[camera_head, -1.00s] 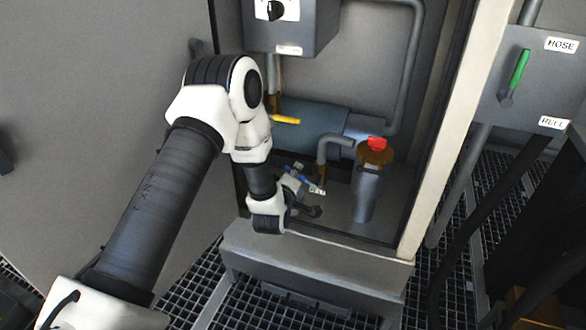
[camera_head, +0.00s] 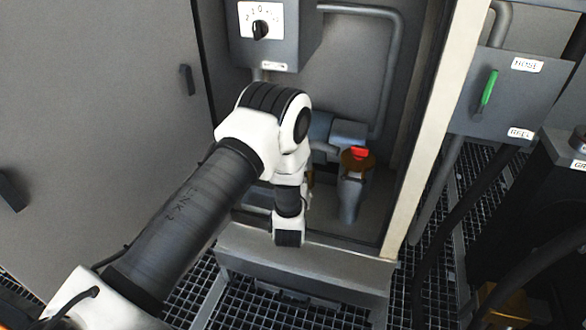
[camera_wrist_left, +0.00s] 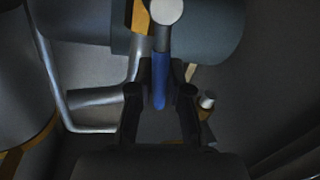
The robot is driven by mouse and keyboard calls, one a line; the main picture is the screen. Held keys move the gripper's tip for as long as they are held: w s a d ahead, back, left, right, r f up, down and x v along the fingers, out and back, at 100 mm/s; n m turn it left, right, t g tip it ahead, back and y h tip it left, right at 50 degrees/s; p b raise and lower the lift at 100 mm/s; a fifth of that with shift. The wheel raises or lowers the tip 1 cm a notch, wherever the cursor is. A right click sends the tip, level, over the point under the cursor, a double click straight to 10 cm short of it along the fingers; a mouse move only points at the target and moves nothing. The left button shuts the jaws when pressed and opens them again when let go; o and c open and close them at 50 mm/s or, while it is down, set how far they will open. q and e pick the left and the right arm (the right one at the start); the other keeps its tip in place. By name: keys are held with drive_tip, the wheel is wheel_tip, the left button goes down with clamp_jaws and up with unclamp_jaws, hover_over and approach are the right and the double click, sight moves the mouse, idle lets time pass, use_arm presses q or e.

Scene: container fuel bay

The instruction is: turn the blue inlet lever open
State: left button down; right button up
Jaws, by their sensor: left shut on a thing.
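The blue inlet lever (camera_wrist_left: 160,80) shows in the left wrist view as a short blue handle. It points from a round grey pivot end down between my fingers. My left gripper (camera_wrist_left: 160,92) is shut on it, with one dark finger on each side. In the head view my left arm reaches into the open cabinet, and my wrist hides the blue lever and most of the gripper. My right gripper is in neither view.
A grey box with a rotary switch (camera_head: 261,30) hangs above. The cabinet's pale door post (camera_head: 432,130) and a panel with a green lever (camera_head: 489,88) are further right.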

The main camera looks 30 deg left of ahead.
use_arm(q)
drive_tip(key=shift+w+d+r+m+p, duration=0.15)
drive_tip(key=shift+d+m, duration=0.15)
drive_tip(key=shift+m, duration=0.25)
drive_tip(key=shift+w+d+r+m+p, duration=0.15)
drive_tip(key=shift+d+m, duration=0.15)
drive_tip(key=shift+m, duration=0.25)
drive_tip(key=c, duration=1.1)
unclamp_jaws()
drive_tip(key=shift+f, duration=0.1)
drive_tip(key=shift+s, duration=0.1)
drive_tip(key=shift+s+d, duration=0.1)
drive_tip(key=v, duration=1.1)
drive_tip(key=shift+s+d+f, duration=0.2)
drive_tip(key=shift+s, duration=0.15)
